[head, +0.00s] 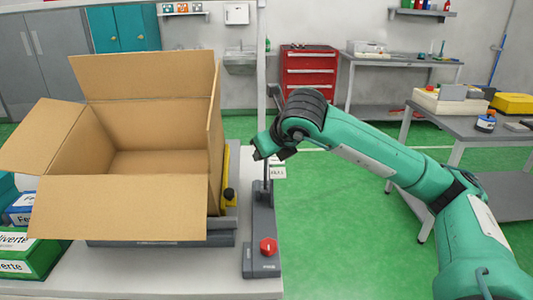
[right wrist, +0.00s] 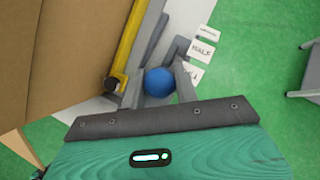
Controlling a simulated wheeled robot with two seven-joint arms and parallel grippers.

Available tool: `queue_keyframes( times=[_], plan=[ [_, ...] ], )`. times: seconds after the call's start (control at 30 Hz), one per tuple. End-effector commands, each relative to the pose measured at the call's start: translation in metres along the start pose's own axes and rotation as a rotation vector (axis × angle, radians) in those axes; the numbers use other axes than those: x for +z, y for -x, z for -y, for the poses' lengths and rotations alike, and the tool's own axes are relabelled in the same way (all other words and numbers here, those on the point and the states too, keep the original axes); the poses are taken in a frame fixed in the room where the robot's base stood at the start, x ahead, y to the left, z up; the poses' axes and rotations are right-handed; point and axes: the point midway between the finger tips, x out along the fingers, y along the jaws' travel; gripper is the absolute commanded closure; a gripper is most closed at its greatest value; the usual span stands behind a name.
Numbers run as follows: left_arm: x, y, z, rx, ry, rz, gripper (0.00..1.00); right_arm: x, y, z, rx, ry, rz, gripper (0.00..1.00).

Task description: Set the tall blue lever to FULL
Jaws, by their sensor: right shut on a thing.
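The tall lever's round blue knob (right wrist: 158,82) sits between the two fingers of my right gripper (right wrist: 157,88) in the right wrist view. The fingers are shut on it. In the head view my right gripper (head: 264,158) hides the knob, above the grey lever base (head: 262,222). White labels lie along the right of the lever in the right wrist view. One reads HALF (right wrist: 202,49); a label (right wrist: 208,33) beyond it is too small to read. The nearest label (right wrist: 191,74) is partly hidden by a finger. My left gripper is not in view.
A large open cardboard box (head: 120,205) stands left of the lever on the bench. A yellow bar with a black knob (head: 229,195) lies between them. A red button (head: 268,247) is at the base's near end.

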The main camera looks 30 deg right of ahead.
Motion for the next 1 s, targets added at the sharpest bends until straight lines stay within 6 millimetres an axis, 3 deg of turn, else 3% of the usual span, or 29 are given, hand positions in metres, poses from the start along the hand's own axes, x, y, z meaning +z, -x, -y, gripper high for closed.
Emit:
queue_keyframes(
  times=[0.47,0.5,0.57,0.87,1.0],
  plan=[
    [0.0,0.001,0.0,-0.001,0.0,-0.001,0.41,-0.004,-0.002,-0.003,0.003,0.006,-0.005,1.0],
    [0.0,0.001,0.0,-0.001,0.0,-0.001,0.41,-0.004,-0.002,-0.003,0.004,0.006,-0.005,0.62],
    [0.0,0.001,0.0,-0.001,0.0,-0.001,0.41,-0.003,-0.002,-0.003,0.003,0.006,-0.004,0.5],
    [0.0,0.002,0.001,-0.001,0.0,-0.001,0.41,-0.002,0.0,-0.002,0.001,0.004,-0.001,0.48],
    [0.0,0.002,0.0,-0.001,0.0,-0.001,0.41,-0.001,0.011,-0.001,0.001,0.004,0.001,0.48]
  ],
)
